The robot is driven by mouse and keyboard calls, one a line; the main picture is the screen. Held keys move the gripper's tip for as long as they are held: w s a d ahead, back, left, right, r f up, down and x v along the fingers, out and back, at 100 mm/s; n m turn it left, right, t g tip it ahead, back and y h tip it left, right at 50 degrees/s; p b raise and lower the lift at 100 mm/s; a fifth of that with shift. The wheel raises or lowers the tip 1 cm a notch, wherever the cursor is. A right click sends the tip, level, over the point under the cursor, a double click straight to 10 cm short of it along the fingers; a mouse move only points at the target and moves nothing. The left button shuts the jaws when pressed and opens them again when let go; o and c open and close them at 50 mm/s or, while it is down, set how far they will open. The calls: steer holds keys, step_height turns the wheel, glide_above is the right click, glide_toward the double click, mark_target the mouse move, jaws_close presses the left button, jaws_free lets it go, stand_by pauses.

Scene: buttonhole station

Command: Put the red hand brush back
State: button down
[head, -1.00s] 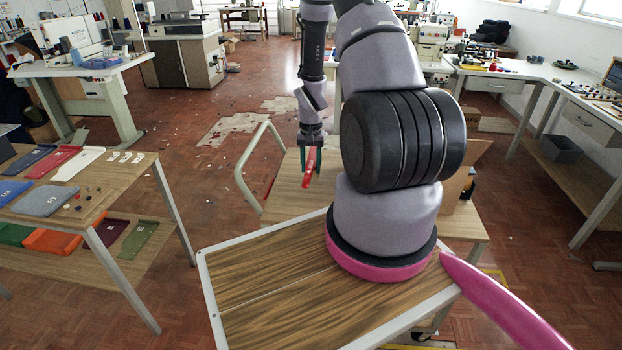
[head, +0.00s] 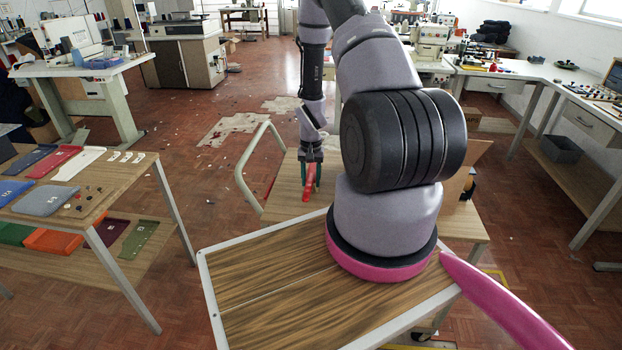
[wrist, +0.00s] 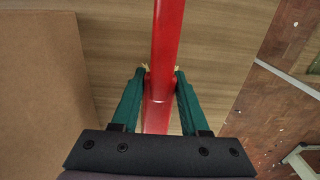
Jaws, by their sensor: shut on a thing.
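The red hand brush (head: 309,192) is in my gripper (head: 310,178), over the wooden top of a cart behind my arm in the head view. In the wrist view the brush's long red handle (wrist: 166,45) runs up and down the picture between the two green fingers of my gripper (wrist: 161,80). The fingers are shut on it from both sides. Small pale bristle-like tufts show beside the fingertips. Whether the brush touches the cart top or hangs just above it, I cannot tell.
The cart (head: 285,205) has a metal push handle (head: 243,168) on its left. A brown board (wrist: 40,80) stands at the left in the wrist view. A table (head: 120,178) with coloured trays is at the left, a white bench (head: 545,75) at the right.

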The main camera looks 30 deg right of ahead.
steer(key=shift+s+f, duration=0.1)
steer(key=shift+f, duration=0.1)
steer(key=shift+c, duration=2)
jaws_free()
step_height(320, 180, up, 14)
steer(key=shift+f, duration=0.25)
steer(key=s+a+r+t, duration=0.2)
steer(key=a+r, duration=0.1)
steer(key=r, duration=0.9)
steer(key=s+a+r+t, duration=0.1)
steer(key=a+r, duration=0.2)
steer(key=r, duration=1)
steer(key=s+a+r+n+t+y, duration=0.1)
steer(key=s+a+r+t, duration=0.1)
steer(key=s+a+r, duration=0.2)
steer(key=s+a+r+n+t, duration=0.1)
steer(key=s+a+r+t, duration=0.1)
steer(key=s+r, duration=0.9)
steer(key=shift+s+a+r+n+y, duration=0.2)
steer(key=shift+s+a+n+y, duration=0.15)
steer(key=shift+s+a, duration=0.7)
